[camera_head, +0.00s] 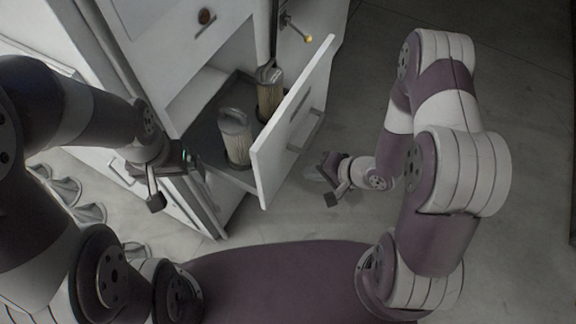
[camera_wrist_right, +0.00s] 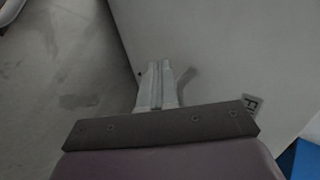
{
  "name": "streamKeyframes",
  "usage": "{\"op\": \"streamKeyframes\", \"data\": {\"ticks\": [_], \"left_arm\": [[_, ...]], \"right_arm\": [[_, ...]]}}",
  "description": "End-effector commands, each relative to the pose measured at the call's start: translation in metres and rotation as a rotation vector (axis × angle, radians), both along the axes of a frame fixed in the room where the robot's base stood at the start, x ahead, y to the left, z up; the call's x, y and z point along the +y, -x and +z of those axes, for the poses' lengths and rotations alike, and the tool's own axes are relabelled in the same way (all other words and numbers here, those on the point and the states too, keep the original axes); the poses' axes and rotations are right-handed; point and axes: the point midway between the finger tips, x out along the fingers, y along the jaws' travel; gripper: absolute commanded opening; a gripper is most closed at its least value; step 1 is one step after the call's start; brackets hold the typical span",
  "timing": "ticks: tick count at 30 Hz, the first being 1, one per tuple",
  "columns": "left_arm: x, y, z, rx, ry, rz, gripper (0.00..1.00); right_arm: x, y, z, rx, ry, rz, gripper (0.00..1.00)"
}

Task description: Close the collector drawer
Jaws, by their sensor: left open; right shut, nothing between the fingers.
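The collector drawer stands open from the white cabinet; its white front panel (camera_head: 290,125) with a bar handle (camera_head: 306,131) sticks out to the right. Two pale cylindrical filters, a front one (camera_head: 235,138) and a rear one (camera_head: 269,95), stand upright inside. My right gripper (camera_head: 318,174) is shut and empty, on the outer side of the front panel, near its lower end. In the right wrist view its closed fingers (camera_wrist_right: 158,84) are by a pale flat surface, casting a shadow there; contact is unclear. My left gripper (camera_head: 180,178) is open beside the cabinet, left of the drawer.
Several metal rounded parts (camera_head: 65,188) line the lower left. The grey floor (camera_head: 330,225) right of the drawer is clear apart from my right arm.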

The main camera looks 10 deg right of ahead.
Motion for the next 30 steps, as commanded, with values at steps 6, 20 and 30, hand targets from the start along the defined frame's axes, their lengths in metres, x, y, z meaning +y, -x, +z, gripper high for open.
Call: {"op": "streamKeyframes", "data": {"ticks": [6, 20, 30], "left_arm": [[0.000, 0.000, -0.011, 0.000, 0.000, 0.000, 1.00], [0.000, 0.000, -0.008, 0.000, 0.000, 0.000, 1.00], [0.000, 0.000, -0.008, 0.000, 0.000, 0.000, 1.00]], "right_arm": [[0.029, -0.019, -0.033, -0.001, 0.002, 0.005, 0.00], [0.059, -0.040, -0.029, -0.001, 0.003, 0.001, 0.00], [0.061, -0.041, -0.029, -0.002, 0.003, 0.001, 0.00]]}}
